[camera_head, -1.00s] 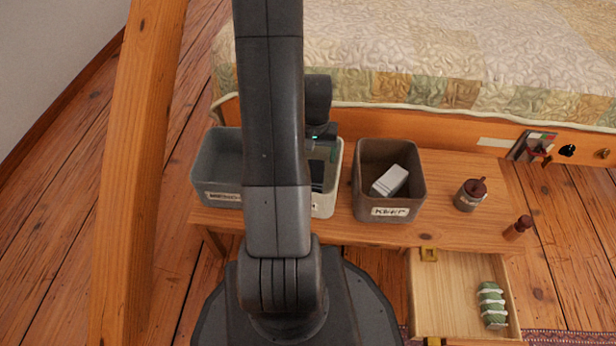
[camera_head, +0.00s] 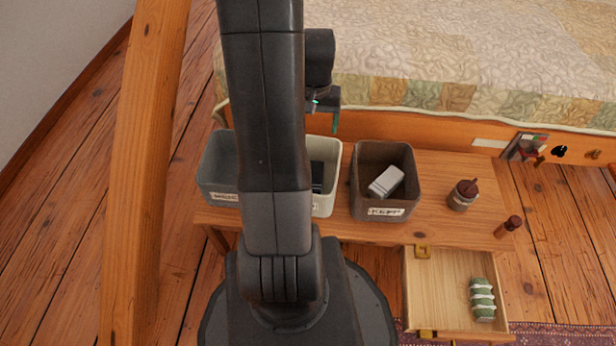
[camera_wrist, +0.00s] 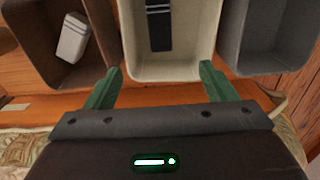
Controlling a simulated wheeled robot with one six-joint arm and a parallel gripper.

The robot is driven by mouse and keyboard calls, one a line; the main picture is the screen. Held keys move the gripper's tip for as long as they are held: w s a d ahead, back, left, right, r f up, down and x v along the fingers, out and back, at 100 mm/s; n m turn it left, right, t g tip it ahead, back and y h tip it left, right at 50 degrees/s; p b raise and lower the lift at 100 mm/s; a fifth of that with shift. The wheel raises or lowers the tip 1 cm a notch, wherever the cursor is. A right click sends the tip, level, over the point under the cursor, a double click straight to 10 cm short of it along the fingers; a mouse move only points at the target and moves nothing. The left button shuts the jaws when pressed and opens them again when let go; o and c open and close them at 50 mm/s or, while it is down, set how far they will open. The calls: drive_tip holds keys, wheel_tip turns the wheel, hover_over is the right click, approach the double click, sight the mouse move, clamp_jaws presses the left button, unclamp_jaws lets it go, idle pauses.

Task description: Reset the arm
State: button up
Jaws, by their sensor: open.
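My gripper (camera_wrist: 160,90) is open and empty, its two green fingers spread apart in the wrist view. In the head view my gripper (camera_head: 333,122) hangs above the back edge of the cream bin, between the bench and the bed, partly behind my arm. The cream bin (camera_wrist: 205,35) lies just past the fingers in the wrist view and holds a dark item with light stripes (camera_wrist: 160,25). My arm hides much of this bin in the head view.
A brown bin (camera_head: 385,155) labelled KEEP holds a white box (camera_head: 386,181). A grey bin (camera_head: 215,165) stands left. A bottle (camera_head: 462,196) and a small brown item (camera_head: 508,227) sit right. An open drawer (camera_head: 435,290) holds a green bundle (camera_head: 482,299). A timber post (camera_head: 145,170) rises left.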

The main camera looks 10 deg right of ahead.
wheel_tip(320, 180, down, 15)
drive_tip(key=b, duration=0.6)
drive_tip(key=shift+r, duration=0.15)
drive_tip(key=shift+r+p, duration=1.8)
drive_tip(key=shift+r, duration=0.5)
drive_tip(key=shift+f, duration=0.1)
